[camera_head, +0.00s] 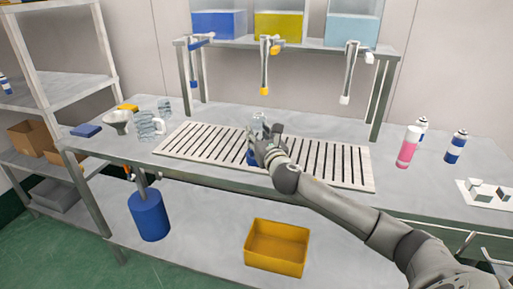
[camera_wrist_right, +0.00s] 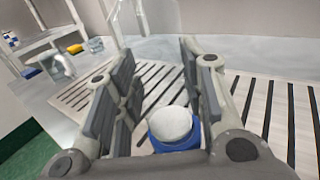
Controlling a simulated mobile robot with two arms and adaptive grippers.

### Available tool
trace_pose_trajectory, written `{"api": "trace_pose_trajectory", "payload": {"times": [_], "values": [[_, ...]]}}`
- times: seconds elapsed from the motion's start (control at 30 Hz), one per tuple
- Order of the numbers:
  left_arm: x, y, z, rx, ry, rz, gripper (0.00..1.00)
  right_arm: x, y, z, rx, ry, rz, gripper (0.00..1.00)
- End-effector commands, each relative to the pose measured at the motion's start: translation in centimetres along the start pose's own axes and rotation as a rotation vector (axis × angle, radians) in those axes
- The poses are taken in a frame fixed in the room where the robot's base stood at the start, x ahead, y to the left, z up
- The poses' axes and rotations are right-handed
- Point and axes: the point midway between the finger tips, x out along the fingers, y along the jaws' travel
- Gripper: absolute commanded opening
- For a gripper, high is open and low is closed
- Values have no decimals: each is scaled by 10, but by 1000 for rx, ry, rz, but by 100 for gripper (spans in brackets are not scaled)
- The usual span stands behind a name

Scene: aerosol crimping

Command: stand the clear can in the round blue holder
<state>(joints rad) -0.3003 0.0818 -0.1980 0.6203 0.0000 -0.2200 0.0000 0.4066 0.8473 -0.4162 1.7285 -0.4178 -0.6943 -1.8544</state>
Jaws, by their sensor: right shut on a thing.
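The clear can (camera_head: 258,122) shows above my right gripper (camera_head: 264,147) over the slatted rack. My right gripper is shut on it, with a finger on either side. In the right wrist view the can is a faint see-through shape (camera_wrist_right: 155,50) between the fingers (camera_wrist_right: 158,90). The round blue holder (camera_head: 252,158) is just beside and below the fingers, partly hidden by the gripper. In the wrist view the blue holder (camera_wrist_right: 178,147) has a pale round surface within its ring. I cannot tell whether the can's base is inside the ring. My left gripper is not in view.
The slatted rack (camera_head: 335,160) lies along the bench. Other clear vessels (camera_head: 150,126) and a funnel (camera_head: 117,121) stand at left. Pink (camera_head: 408,147) and blue-white (camera_head: 456,147) spray cans stand at right. Nozzles (camera_head: 265,70) hang above the rack.

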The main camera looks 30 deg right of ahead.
Motion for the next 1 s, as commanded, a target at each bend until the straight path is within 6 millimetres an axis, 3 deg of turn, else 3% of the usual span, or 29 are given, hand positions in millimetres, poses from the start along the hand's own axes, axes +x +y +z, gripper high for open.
{"api": "trace_pose_trajectory", "payload": {"times": [0.1, 0.37, 0.57, 0.97, 1.0], "values": [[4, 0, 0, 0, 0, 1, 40, 11, 0, -13, 2, -1, -2, 16], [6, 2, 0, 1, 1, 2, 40, 20, 0, -24, 1, -1, 0, 16], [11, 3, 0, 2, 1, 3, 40, 22, 0, -55, 2, 3, -1, 16], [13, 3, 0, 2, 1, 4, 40, 22, 0, -60, 0, -1, 0, 16], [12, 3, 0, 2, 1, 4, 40, 22, 0, -59, 0, -1, 0, 42]]}}
